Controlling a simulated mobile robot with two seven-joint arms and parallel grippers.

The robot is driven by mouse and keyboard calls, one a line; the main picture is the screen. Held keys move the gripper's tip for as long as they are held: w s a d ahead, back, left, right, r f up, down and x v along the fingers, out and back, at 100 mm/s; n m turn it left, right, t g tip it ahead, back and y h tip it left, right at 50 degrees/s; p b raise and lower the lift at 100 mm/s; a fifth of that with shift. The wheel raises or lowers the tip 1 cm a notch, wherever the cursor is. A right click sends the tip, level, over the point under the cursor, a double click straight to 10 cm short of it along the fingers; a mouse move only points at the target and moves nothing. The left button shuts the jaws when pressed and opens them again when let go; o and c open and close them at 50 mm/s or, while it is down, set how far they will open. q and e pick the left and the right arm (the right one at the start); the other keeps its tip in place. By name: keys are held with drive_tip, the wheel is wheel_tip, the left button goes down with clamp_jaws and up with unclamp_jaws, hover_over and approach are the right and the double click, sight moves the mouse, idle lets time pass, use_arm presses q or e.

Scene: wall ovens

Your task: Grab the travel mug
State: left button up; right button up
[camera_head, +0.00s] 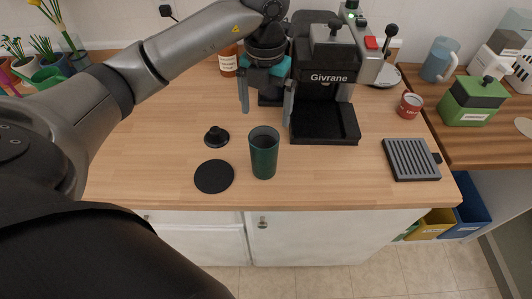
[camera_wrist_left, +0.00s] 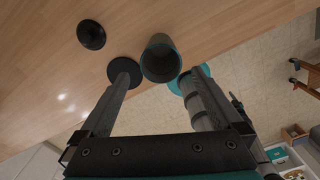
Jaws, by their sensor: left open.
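The travel mug, a dark green open-topped tumbler (camera_head: 263,158), stands upright near the counter's front edge. In the left wrist view its open mouth (camera_wrist_left: 160,62) shows ahead, between the two fingertips in the picture. My left gripper (camera_head: 265,112) is open and empty, pointing down above and behind the mug, in front of the coffee machine. It also shows in the left wrist view (camera_wrist_left: 157,82), with fingers wide apart. I see no contact between fingers and mug. My right gripper is not in view.
A black coffee machine (camera_head: 325,80) stands close behind, right of the gripper. A black tamper (camera_head: 216,136) and flat black disc (camera_head: 214,176) lie left of the mug. Counter between mug and tray is clear.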

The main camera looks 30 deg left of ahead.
use_arm(q)
approach(264, 145)
drive_tip(key=shift+s+d+f, duration=0.3)
drive_tip(key=shift+s+d, duration=0.5)
drive_tip(key=shift+s, duration=0.15)
drive_tip(key=shift+f, duration=0.8)
drive_tip(key=shift+s+f+p, duration=0.2)
drive_tip(key=shift+f, duration=1)
drive_tip(key=shift+s+f+p, duration=0.15)
drive_tip(key=shift+f, duration=1)
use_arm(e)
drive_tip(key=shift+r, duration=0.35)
use_arm(q)
drive_tip(key=shift+c, duration=0.2)
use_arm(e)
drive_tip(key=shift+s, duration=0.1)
use_arm(q)
drive_tip(key=shift+r, duration=0.1)
drive_tip(key=c, duration=1.4)
drive_tip(key=shift+r, duration=0.1)
drive_tip(key=shift+c, duration=0.2)
